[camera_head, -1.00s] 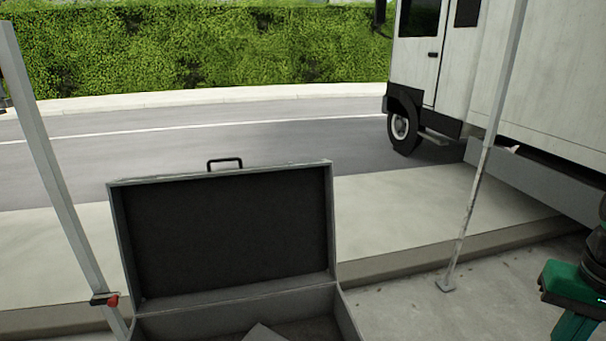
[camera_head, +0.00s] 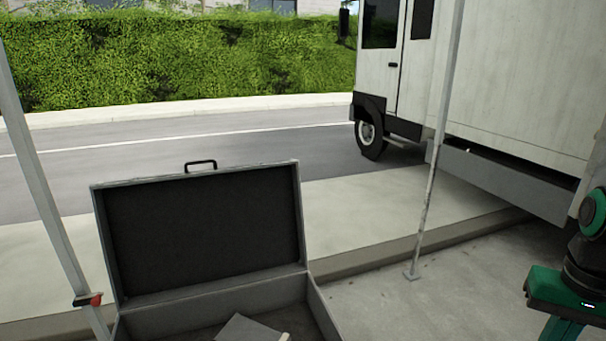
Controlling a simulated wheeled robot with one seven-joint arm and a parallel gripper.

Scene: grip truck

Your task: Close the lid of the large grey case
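The large grey case (camera_head: 321,311) stands open at the bottom centre-left of the head view. Its lid (camera_head: 203,235) is raised upright at the back, with its dark lining facing me and a black handle (camera_head: 201,164) on its top edge. Inside the case lies a flat grey item (camera_head: 248,328) with a small pale piece beside it. The front of the case is cut off by the bottom edge. A part of my arm, green and black, shows at the far right, well apart from the case. My gripper's fingers are not in view.
A thin metal pole (camera_head: 430,190) stands right of the case. Another pole (camera_head: 45,190) with a red-handled clamp (camera_head: 90,300) is at the left, close to the case. A white truck (camera_head: 500,80) is parked at the right. Bare pavement (camera_head: 440,300) lies right of the case.

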